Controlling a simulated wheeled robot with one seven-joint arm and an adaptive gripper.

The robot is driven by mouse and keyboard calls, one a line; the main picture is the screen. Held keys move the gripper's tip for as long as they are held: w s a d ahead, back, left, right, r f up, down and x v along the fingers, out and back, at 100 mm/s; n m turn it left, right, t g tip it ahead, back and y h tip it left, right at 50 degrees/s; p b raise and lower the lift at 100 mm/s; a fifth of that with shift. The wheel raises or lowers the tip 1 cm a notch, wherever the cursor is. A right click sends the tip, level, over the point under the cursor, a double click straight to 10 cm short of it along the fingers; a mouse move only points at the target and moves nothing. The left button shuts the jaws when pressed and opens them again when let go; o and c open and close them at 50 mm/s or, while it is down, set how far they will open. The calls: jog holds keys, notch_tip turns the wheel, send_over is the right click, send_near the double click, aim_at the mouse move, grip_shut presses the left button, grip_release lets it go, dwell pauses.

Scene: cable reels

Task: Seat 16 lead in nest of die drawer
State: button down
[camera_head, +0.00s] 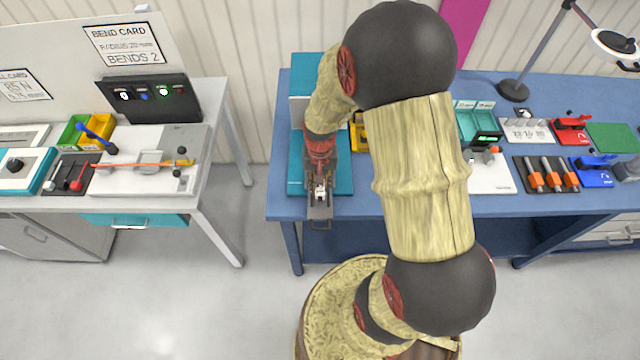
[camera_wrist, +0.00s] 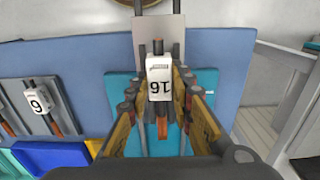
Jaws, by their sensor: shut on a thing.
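The 16 lead is a white block marked 16 (camera_wrist: 159,80) with a dark stub at one end and a copper end at the other. My gripper (camera_wrist: 158,92) is shut on it, with a finger along each side. In the head view my gripper (camera_head: 320,184) points down at the blue bench's front edge, and the white block (camera_head: 321,193) shows small between its fingers. The die drawer (camera_head: 320,212) is a grey slide jutting past that edge; its plate (camera_wrist: 175,32) lies beneath the lead in the wrist view. The nest is hidden, and I cannot tell whether the lead touches it.
A teal press (camera_head: 308,88) stands on the bench behind my gripper. Another lead marked 6 or 9 (camera_wrist: 39,101) lies in a dark rack at left in the wrist view. A white bench (camera_head: 150,185) stands left across an open floor gap. My arm hides the bench middle.

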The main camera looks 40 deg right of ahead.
aim_at(320, 187)
jog(key=shift+f, duration=0.1)
jog(key=shift+f+b, duration=0.6)
jog(key=shift+f, duration=0.2)
jog(key=shift+f, duration=0.15)
jog(key=shift+f+b, duration=0.6)
jog(key=shift+f, duration=0.15)
jog(key=c, duration=1.6)
grip_release()
jog(key=shift+o, duration=0.6)
